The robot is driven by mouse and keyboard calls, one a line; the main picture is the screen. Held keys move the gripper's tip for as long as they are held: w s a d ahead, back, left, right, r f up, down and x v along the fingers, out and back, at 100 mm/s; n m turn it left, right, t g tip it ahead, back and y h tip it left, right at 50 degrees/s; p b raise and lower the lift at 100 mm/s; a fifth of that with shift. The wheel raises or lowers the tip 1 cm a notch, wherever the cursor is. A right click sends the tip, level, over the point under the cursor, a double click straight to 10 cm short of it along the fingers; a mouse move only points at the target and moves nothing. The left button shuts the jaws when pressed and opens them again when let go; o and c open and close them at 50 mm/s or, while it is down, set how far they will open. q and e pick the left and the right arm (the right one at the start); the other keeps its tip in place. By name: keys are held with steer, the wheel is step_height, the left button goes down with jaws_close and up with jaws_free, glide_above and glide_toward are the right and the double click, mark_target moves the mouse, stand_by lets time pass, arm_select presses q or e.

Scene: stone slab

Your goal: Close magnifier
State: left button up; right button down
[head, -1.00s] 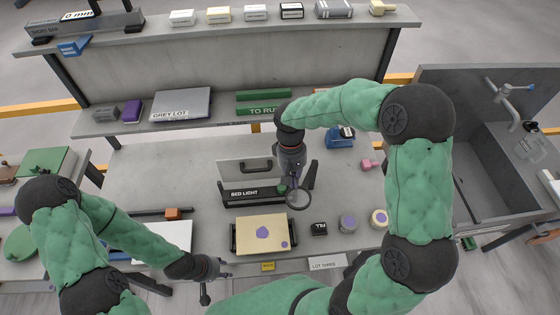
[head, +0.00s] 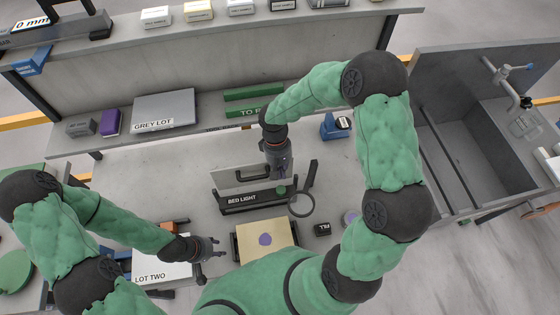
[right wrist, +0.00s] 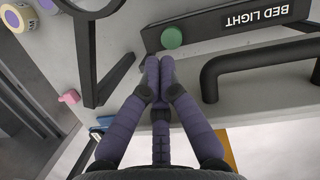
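The magnifier (head: 301,204) is a black ring on a dark arm at the right end of the BED LIGHT stand (head: 250,198). Part of its ring (right wrist: 96,6) shows at the upper left in the right wrist view. A green knob (right wrist: 171,37) sits on the stand's black bar. My right gripper (head: 282,176) is just behind the bar, left of the ring. In the right wrist view its fingertips (right wrist: 159,62) are together just short of the knob, with nothing visible between them. My left gripper (head: 221,248) has spread fingers and is empty, left of the tan board (head: 247,232).
A grey panel with a black handle (head: 252,177) stands behind the bar. A small black block (head: 322,229) and a purple-topped roll (head: 351,217) lie right of the tan board. LOT TWO (head: 150,276) lies below my left arm. The sink (head: 455,150) is at right.

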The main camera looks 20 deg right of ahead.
mark_target(305, 188)
arm_select(q)
steer(key=shift+r, duration=0.1)
steer(key=shift+r+p, duration=0.5)
steer(key=shift+p, duration=0.05)
arm_select(e)
steer(key=s, duration=0.1)
steer(key=s+f, duration=0.1)
steer(key=s, duration=0.1)
steer(key=s+f, duration=0.1)
steer(key=shift+s, duration=0.25)
arm_select(q)
steer(key=shift+s, duration=0.1)
arm_select(e)
steer(key=shift+d, duration=0.1)
